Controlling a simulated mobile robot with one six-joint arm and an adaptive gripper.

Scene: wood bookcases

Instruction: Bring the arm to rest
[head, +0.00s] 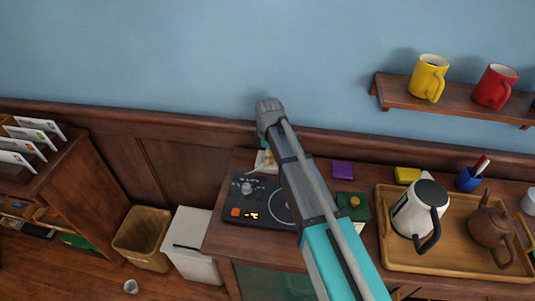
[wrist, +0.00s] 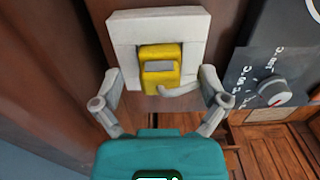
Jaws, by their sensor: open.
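My gripper (wrist: 160,82) is open in the wrist view, with its two grey fingers spread on either side of a yellow switch-like block (wrist: 161,68) on a white plate (wrist: 125,35). Nothing is seen between the fingers except a pale curved piece (wrist: 180,90) in front of the block; I cannot tell if anything touches. In the head view my arm (head: 305,185) reaches from the lower right over the table to near the wall. My gripper is mostly hidden there, near a small whitish item (head: 265,160) behind the hot plate.
The black hot plate (head: 240,205) is left of my arm; its dial (wrist: 272,92) shows in the wrist view. Right are a green box (head: 353,207), a purple block (head: 342,169), and a tray (head: 455,258) with kettle (head: 410,208) and teapot (head: 490,228). Mugs stand on a wall shelf (head: 450,103).

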